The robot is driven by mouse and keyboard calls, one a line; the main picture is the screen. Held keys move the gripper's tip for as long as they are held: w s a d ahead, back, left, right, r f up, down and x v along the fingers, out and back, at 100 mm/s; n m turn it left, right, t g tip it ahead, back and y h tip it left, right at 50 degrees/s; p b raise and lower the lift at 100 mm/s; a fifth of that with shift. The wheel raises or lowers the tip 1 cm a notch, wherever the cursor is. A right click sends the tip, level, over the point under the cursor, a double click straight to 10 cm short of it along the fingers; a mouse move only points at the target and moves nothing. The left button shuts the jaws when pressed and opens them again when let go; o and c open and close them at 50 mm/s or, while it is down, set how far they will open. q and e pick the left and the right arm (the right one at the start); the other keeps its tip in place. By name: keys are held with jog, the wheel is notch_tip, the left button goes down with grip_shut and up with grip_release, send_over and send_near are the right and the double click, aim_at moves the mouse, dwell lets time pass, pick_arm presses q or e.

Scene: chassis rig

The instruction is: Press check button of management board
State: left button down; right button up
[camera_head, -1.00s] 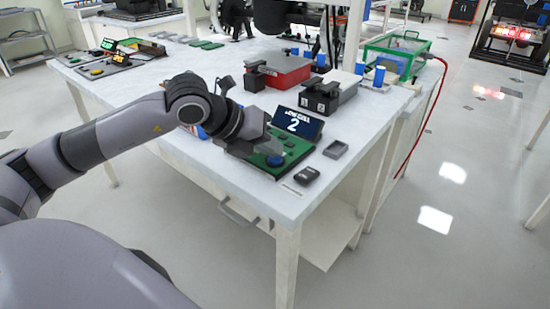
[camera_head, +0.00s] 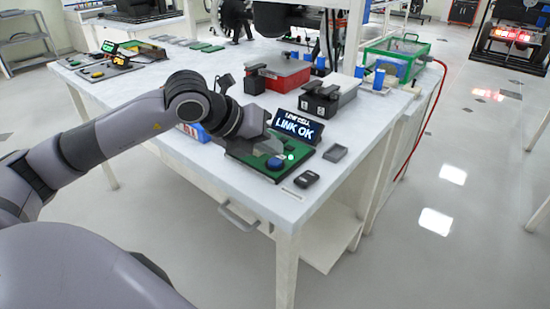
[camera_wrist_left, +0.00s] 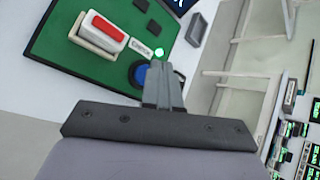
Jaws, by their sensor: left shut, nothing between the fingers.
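The management board is a green panel (camera_head: 240,151) on the near corner of the white table, and it also fills the upper left of the left wrist view (camera_wrist_left: 70,55). Its round blue button (camera_head: 275,163) shows in the wrist view (camera_wrist_left: 137,72) just left of my fingertips, partly hidden by them. A small green light (camera_head: 291,157) glows beside it. The screen (camera_head: 296,127) behind the board reads "LINK OK". My left gripper (camera_head: 268,148) is shut and empty, with its fingertips (camera_wrist_left: 160,72) over or at the button; contact cannot be told. My right gripper is not in view.
A red-and-white rocker switch (camera_wrist_left: 104,30) sits on the board. A small grey tray (camera_head: 335,152) and a black handheld item (camera_head: 306,179) lie right of it. Red (camera_head: 282,74) and grey fixtures (camera_head: 330,95) stand behind. The table's front edge is close.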

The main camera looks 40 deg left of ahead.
aim_at(270, 163)
pick_arm(q)
jog(key=shift+r, duration=0.15)
jog(key=shift+r+p, duration=1.65)
jog(key=shift+r, duration=0.85)
